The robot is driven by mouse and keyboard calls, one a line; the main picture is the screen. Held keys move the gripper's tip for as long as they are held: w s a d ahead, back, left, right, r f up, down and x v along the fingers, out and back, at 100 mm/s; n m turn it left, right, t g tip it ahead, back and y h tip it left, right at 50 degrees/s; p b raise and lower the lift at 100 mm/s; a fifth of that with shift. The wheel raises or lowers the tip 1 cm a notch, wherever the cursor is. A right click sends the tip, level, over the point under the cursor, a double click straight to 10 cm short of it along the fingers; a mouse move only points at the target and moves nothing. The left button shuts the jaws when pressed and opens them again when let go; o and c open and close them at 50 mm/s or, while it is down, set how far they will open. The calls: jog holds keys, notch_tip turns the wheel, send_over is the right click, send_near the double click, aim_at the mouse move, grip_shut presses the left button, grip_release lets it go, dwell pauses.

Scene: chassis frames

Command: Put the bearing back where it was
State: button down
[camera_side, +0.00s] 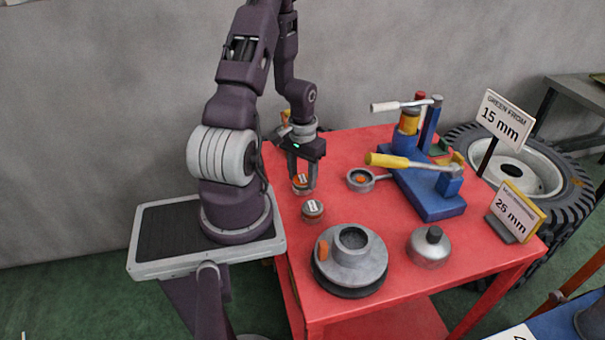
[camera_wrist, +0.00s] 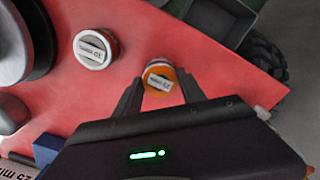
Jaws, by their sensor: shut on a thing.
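My gripper (camera_side: 302,180) is low over the left side of the red table, its fingers on either side of a small round orange-and-silver bearing (camera_side: 301,184) with a white label. The same bearing (camera_wrist: 161,80) shows between my fingertips in the wrist view, and the gripper (camera_wrist: 161,88) is shut on it. The side view does not clearly show whether the bearing touches the table. A second, similar labelled bearing (camera_side: 312,210) stands on the table just in front of it. It also shows in the wrist view (camera_wrist: 95,49), apart from my fingers.
A grey hub (camera_side: 350,262) with a central bore stands at the table front. A grey ring fixture (camera_side: 360,180) with an orange centre, a blue press (camera_side: 428,190) with a yellow lever, and a knobbed metal weight (camera_side: 428,248) stand further right. Signs read 15 mm and 25 mm.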

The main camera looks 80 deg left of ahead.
jog(key=c, duration=0.6)
grip_release()
notch_tip(320, 180, up, 7)
jog(key=shift+r, duration=0.1)
jog(key=w+d+r+m+t+y, duration=0.2)
jog(key=w+d+r+m, duration=0.3)
jog(key=d+r, duration=0.85)
jog(key=s+d+r+m+t+h, duration=0.1)
jog(key=s+d+r, duration=0.3)
jog(key=d+r, duration=0.1)
jog(key=s+d+r+m+t+h, duration=0.1)
jog(key=s+d+r, duration=0.3)
jog(key=d, duration=0.4)
jog(key=shift+r+m+t, duration=0.4)
jog(key=shift+t, duration=0.4)
